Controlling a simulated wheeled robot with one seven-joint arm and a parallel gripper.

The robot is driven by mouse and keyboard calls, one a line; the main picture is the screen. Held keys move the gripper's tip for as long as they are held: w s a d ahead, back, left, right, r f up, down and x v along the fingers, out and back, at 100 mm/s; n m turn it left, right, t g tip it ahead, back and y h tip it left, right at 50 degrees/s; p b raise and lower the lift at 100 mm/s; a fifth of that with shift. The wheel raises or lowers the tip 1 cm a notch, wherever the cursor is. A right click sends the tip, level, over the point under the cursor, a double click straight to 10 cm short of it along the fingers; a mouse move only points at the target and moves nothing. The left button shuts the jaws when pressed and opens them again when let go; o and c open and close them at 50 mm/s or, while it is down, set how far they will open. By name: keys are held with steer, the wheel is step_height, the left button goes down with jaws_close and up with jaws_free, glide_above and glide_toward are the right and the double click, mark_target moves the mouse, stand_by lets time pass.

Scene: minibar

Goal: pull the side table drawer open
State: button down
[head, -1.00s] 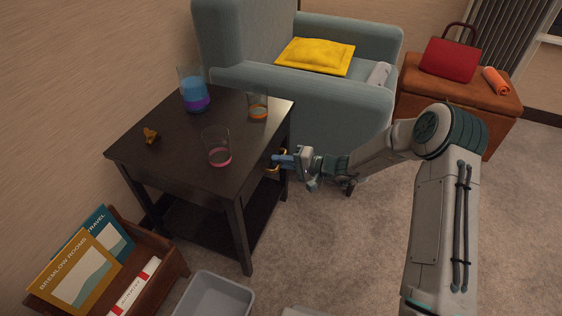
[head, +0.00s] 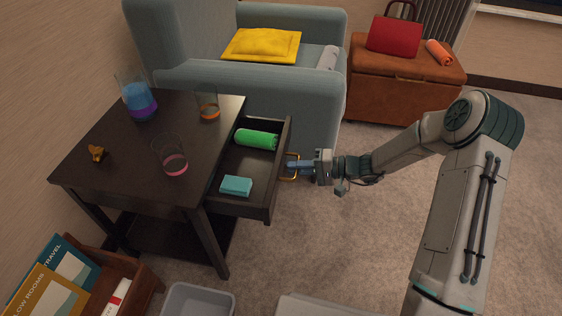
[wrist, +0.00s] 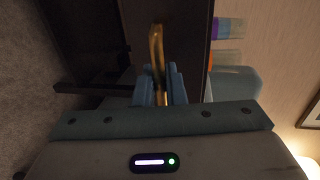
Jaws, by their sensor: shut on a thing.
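The dark side table (head: 100,149) stands at the left in the head view. Its drawer (head: 259,205) is pulled well out to the right, showing a green rolled thing (head: 257,139) and a teal block (head: 236,186) inside. A gold bar handle (head: 293,178) is on the drawer front. My gripper (head: 296,165) is shut on the handle, with its blue fingers around the bar. In the wrist view the handle (wrist: 156,48) runs in between the two fingers (wrist: 160,88), partly hidden by them.
A blue armchair (head: 240,79) stands behind. A grey bin (head: 198,299) and a wooden box (head: 140,283) are in front.

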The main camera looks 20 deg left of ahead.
steer(key=f+v, duration=0.1)
steer(key=v, duration=0.6)
steer(key=shift+d+f, duration=0.2)
steer(key=shift+d, duration=0.35)
steer(key=c, duration=1.7)
jaws_free()
steer(key=p+v, duration=0.4)
steer(key=v, duration=1)
steer(key=shift+a+r, duration=0.1)
